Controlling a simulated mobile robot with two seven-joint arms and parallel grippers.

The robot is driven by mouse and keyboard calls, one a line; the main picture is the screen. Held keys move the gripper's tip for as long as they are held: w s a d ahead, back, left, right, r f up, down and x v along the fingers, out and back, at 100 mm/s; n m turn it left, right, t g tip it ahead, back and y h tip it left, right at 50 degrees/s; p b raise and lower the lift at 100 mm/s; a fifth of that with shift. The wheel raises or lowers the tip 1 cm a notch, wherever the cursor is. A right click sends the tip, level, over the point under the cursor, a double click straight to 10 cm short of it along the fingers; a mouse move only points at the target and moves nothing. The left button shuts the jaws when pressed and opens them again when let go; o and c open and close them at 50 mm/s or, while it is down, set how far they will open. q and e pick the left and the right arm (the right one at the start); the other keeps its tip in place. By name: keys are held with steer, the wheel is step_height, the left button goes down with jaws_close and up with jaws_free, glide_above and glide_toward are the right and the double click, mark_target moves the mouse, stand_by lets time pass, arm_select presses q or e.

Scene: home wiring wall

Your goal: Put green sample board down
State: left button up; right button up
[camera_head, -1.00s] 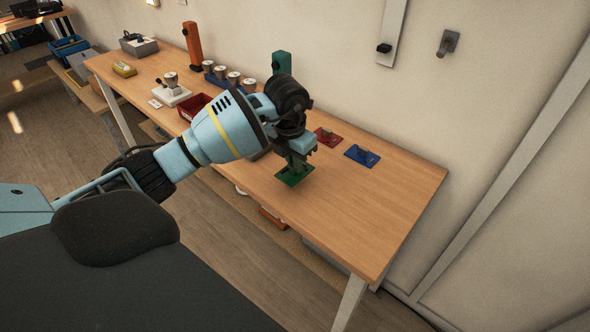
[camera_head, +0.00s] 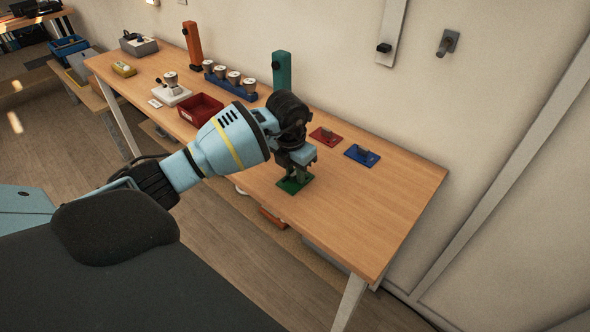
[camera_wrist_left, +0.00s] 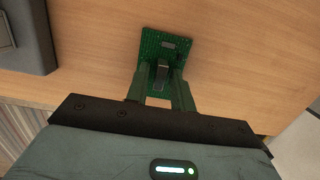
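The green sample board (camera_head: 292,185) lies flat on the wooden workbench (camera_head: 345,215), near its front edge. My left gripper (camera_head: 297,173) is right above it, pointing down. In the left wrist view the board (camera_wrist_left: 149,42) shows beyond the fingers, with its small grey upright grip (camera_wrist_left: 161,74) between them. The fingers of the left gripper (camera_wrist_left: 162,82) stand apart, with a gap visible on each side of the grip. My right gripper is not in view.
A red board (camera_head: 325,136) and a blue board (camera_head: 362,155) lie behind, towards the wall. A green post (camera_head: 281,70), a red bin (camera_head: 201,110) and a blue rack (camera_head: 231,86) stand further left. The bench's right end is clear.

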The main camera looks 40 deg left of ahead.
mark_target(291, 183)
arm_select(q)
steer(key=shift+o, duration=0.5)
steer(key=shift+r, duration=0.3)
step_height(291, 183, up, 12)
steer(key=s, duration=0.1)
steer(key=shift+s+f+p, duration=0.2)
steer(key=shift+s+p, duration=0.05)
steer(key=shift+p, duration=0.15)
